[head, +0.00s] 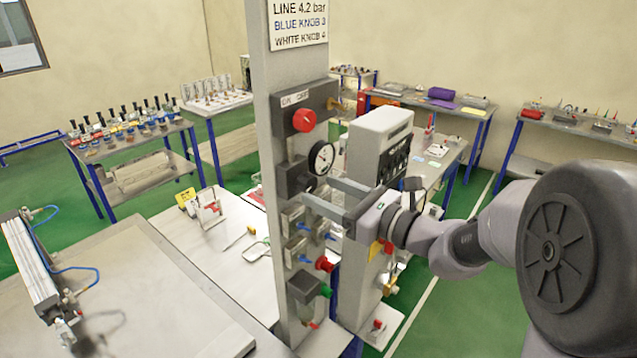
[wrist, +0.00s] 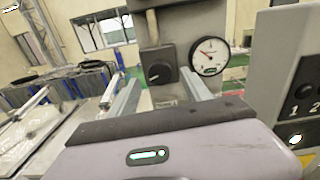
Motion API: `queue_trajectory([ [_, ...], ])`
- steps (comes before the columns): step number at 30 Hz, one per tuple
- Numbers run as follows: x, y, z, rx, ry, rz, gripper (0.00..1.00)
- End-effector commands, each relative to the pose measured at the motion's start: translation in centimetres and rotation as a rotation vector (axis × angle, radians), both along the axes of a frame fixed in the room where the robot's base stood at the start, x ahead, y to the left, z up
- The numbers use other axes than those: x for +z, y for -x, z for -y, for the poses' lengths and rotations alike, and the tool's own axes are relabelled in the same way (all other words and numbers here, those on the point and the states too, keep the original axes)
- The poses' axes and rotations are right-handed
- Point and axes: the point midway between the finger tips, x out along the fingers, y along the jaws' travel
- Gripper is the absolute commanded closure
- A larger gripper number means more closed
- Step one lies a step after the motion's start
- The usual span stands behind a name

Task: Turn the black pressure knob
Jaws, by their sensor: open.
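The black pressure knob (head: 308,184) sits on a dark block on the front of the grey upright panel (head: 268,120), just below and left of a round white dial gauge (head: 321,158). In the wrist view the knob (wrist: 160,74) faces me with a light pointer mark, and the gauge (wrist: 211,57) is to its right. My gripper (head: 318,189) is open and empty in front of the panel. In the wrist view its two fingers (wrist: 151,84) spread to either side of the knob, lower in the picture. I cannot tell how far the tips are from the knob.
A red knob (head: 304,120) is above the gauge. Valves with blue levers (head: 304,228) and a red button (head: 324,264) are below. A grey control box (head: 380,145) stands close behind my gripper, at right in the wrist view. A sign (head: 298,25) tops the panel.

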Motion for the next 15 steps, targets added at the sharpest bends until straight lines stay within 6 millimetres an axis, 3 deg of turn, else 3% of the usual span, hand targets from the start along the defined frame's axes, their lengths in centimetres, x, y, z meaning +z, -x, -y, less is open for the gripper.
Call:
queue_trajectory([
  [5, 0.1, -1.3, -1.7, 0.001, 0.000, 0.001, 0.43],
  [13, 0.0, -1.5, -1.9, 0.000, 0.001, 0.001, 0.43],
  [15, 0.0, -1.5, -1.8, 0.000, 0.001, 0.001, 0.54],
])
